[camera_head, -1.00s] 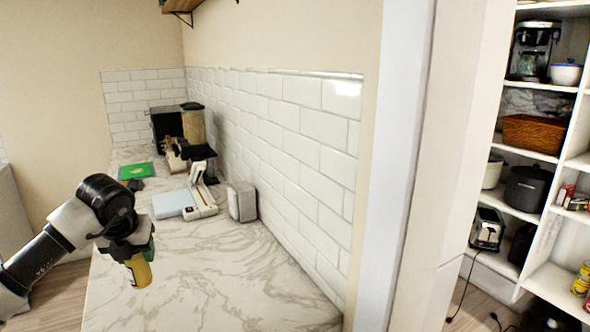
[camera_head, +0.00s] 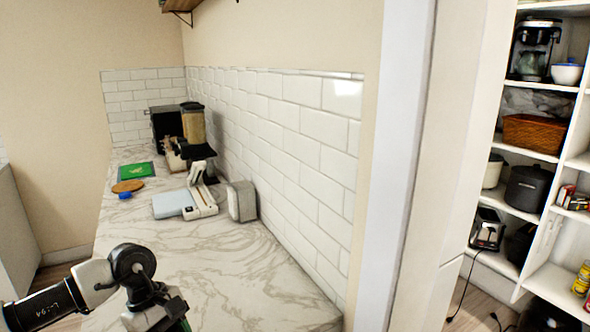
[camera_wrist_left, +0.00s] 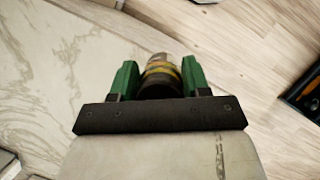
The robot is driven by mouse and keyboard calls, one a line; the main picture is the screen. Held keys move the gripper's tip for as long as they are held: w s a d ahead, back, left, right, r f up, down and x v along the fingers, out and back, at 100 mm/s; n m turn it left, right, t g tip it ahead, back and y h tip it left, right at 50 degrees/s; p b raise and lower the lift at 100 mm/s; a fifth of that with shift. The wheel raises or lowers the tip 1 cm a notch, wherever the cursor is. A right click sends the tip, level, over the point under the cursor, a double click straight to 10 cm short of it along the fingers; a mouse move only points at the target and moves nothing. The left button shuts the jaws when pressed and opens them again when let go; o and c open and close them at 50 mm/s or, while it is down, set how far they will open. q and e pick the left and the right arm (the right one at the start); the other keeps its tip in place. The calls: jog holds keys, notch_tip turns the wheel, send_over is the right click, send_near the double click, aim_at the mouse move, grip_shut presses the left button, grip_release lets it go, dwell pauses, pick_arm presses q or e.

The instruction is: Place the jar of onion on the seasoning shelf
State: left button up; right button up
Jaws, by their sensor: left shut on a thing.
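My left gripper (camera_head: 172,318) is low at the left of the head view, over the near part of the counter. In the left wrist view its green fingers (camera_wrist_left: 160,68) are shut on a jar (camera_wrist_left: 160,70) with a yellow band and a dark end. I cannot read its label. In the head view the jar is hidden or out of frame now. White corner shelving (camera_head: 540,218) stands at the right, with small packets and yellow cans on its right part. I cannot tell which board is the seasoning shelf. My right gripper is not in view.
The marble counter (camera_head: 230,275) is clear in front. Farther back are a white appliance (camera_head: 187,203), a grey toaster-like box (camera_head: 241,201), a blender (camera_head: 194,128), a green board (camera_head: 136,171) and a round wooden board (camera_head: 127,186). A wall edge (camera_head: 405,180) stands between counter and shelving.

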pick_arm(q)
jog(key=s+d+f+m+g+y, duration=0.1)
jog(key=s+d+f+m+y, duration=0.1)
jog(key=s+m, duration=0.4)
jog(key=s+d+f+m+g+y, duration=0.1)
jog(key=s+f+m+y, duration=0.1)
jog(key=s+m, duration=0.35)
notch_tip(320, 180, down, 9)
jog(key=b, duration=0.8)
jog(key=shift+w+r+m+b, duration=0.15)
jog(key=shift+w+m+b, duration=0.2)
jog(key=shift+b, duration=0.05)
jog(key=shift+s, duration=0.1)
